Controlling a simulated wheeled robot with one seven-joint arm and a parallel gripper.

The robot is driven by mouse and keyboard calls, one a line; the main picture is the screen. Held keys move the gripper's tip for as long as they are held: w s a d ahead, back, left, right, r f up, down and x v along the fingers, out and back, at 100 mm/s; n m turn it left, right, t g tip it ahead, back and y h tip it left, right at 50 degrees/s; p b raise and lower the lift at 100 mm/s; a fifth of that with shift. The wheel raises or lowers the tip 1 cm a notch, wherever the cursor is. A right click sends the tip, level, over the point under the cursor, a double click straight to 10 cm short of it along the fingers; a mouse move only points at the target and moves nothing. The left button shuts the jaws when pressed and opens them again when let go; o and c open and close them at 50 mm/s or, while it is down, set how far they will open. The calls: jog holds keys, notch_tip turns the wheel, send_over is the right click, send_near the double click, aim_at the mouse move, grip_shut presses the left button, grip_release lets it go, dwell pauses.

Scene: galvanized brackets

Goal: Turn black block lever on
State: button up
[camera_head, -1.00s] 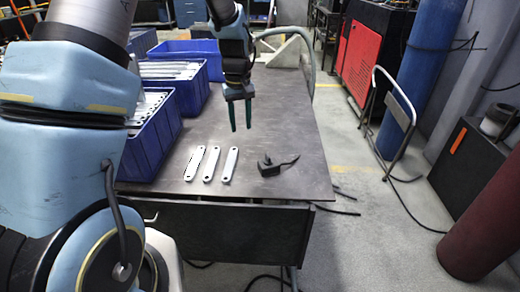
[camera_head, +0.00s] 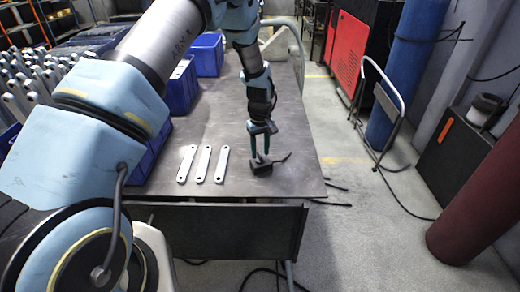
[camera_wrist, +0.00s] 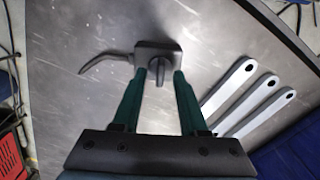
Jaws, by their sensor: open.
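The black block (camera_head: 261,168) lies on the dark table (camera_head: 230,112) near its front edge, with a thin curved black lever or tail (camera_head: 282,158) reaching out to its right in the head view. In the wrist view the block (camera_wrist: 158,47) is ahead of the fingers, its curved arm (camera_wrist: 100,61) points left, and a short upright tab (camera_wrist: 159,76) stands at its middle. My gripper (camera_head: 260,154) is right above the block with its fingers pointing down. In the wrist view my gripper (camera_wrist: 160,74) is open, with the tab between its fingertips; I cannot tell whether they touch it.
Several pale metal brackets (camera_head: 203,163) lie on the table left of the block. Blue bins (camera_head: 207,55) stand along the table's left side. The table's right edge is close to the block, with open floor (camera_head: 360,225) beyond.

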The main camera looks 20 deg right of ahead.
jog(key=shift+f, duration=0.5)
grip_shut()
dwell(0.3)
